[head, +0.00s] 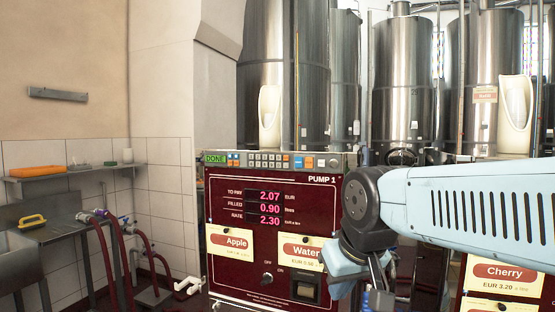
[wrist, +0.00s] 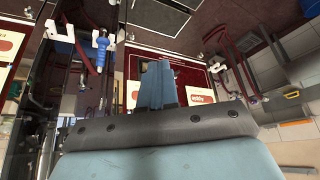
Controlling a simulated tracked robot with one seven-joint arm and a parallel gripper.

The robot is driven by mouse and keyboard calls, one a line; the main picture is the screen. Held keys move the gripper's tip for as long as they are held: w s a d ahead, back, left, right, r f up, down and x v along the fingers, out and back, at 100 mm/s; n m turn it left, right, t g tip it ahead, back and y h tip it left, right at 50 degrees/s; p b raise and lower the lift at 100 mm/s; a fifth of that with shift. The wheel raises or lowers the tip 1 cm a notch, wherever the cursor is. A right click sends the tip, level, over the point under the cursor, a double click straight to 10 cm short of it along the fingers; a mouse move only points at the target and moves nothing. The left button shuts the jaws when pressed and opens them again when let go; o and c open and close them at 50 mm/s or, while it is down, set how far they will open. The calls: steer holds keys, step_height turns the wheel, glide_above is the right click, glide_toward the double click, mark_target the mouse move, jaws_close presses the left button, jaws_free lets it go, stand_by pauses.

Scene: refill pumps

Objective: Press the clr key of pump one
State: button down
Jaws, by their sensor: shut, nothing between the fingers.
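Pump one (head: 225,200) is a dark red cabinet in the middle of the head view, labelled PUMP 1. Its key strip (head: 320,161) runs along the top edge, with small white, blue, orange and grey keys. The key labels are too small to read, so I cannot tell which is clr. A green display (head: 215,158) at the strip's left end reads DONE. The panel shows 2.07, 0.90 and 2.30. My gripper (wrist: 158,66) is shut and empty in the wrist view, apart from the keys. In the head view my wrist hangs before the cabinet's lower right side.
Apple (head: 230,252) and Water (head: 304,262) labels and a knob (head: 267,279) are on the pump's front. Steel tanks (head: 402,90) stand behind. A Cherry label (head: 503,285) is at right. A sink (head: 20,250) and red hoses (head: 118,265) are at left.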

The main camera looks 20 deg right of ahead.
mark_target(284, 158)
steer(key=shift+w+a, duration=0.1)
steer(key=w+a+r+t, duration=0.1)
steer(key=w+r+t, duration=0.1)
steer(key=w+r, duration=0.4)
steer(key=w+a+r+m+t, duration=0.1)
steer(key=w+r, duration=0.5)
steer(key=w, duration=0.9)
steer(key=w+a+r+m+t, duration=0.1)
steer(key=w+r+t, duration=0.2)
steer(key=w+r, duration=0.3)
steer(key=w, duration=0.4)
steer(key=shift+w+a+r+t, duration=0.25)
steer(key=shift+r+t, duration=0.05)
steer(key=shift+t, duration=0.1)
steer(key=shift+w, duration=0.1)
steer(key=shift+w+d, duration=0.85)
steer(key=shift+w, duration=0.3)
steer(key=shift+w+d, duration=0.85)
steer(key=shift+w, duration=0.35)
steer(key=shift+w+d, duration=0.85)
steer(key=shift+w, duration=0.3)
steer(key=shift+w+d, duration=0.2)
steer(key=shift+w, duration=0.15)
